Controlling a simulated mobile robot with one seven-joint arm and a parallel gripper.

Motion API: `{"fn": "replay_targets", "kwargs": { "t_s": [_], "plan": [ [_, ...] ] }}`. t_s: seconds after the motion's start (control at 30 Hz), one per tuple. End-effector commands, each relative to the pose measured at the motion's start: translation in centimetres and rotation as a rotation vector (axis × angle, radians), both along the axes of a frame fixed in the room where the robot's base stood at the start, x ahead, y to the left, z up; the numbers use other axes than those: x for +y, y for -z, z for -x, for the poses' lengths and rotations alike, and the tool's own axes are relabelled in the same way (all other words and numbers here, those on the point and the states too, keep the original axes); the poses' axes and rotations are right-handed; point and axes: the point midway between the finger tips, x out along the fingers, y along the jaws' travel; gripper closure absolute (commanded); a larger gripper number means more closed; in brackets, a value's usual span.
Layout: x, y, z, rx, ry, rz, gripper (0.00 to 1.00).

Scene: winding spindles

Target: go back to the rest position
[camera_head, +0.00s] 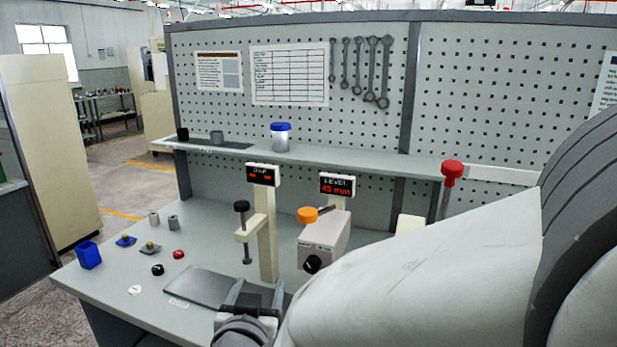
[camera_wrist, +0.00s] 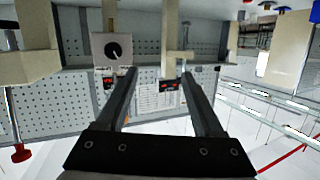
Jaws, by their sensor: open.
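My gripper (camera_head: 257,288) is low over the front of the workbench (camera_head: 205,225), with its two dark fingers spread apart. It is just in front of the cream stand (camera_head: 267,240) with a display and a black-knobbed clamp. In the wrist view the open fingers of my gripper (camera_wrist: 158,78) show with nothing between them. My pale arm covers the right front of the bench and hides what lies behind it. The picture of the wrist view is upside down.
A grey box with an orange knob (camera_head: 325,240) stands right of the stand; a red-knobbed lever (camera_head: 452,175) rises beside my arm. A blue bin (camera_head: 88,254) and several small parts lie left. A shelf holds a blue-lidded jar (camera_head: 281,137). The bench's left rear is clear.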

Motion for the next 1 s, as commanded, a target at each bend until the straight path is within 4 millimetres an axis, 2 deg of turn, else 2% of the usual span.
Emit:
{"fn": "replay_targets", "kwargs": {
  "t_s": [0.03,0.23,0.47,0.67,0.9,1.0],
  "plan": [
    [-0.2,-1.4,-0.6,0.015,-0.032,-0.041,0.31],
    [-0.8,-4.5,-1.3,0.109,-0.19,-0.138,0.31],
    [-3.9,-6.9,0.6,0.254,-0.307,-0.141,0.31],
    [-8.9,-7.6,4.0,0.42,-0.316,-0.079,0.31],
    [-16.9,-7.2,10.2,0.657,-0.194,0.016,0.31],
    [-19.7,-7.0,12.6,0.735,-0.128,0.041,0.31]
  ]
}}
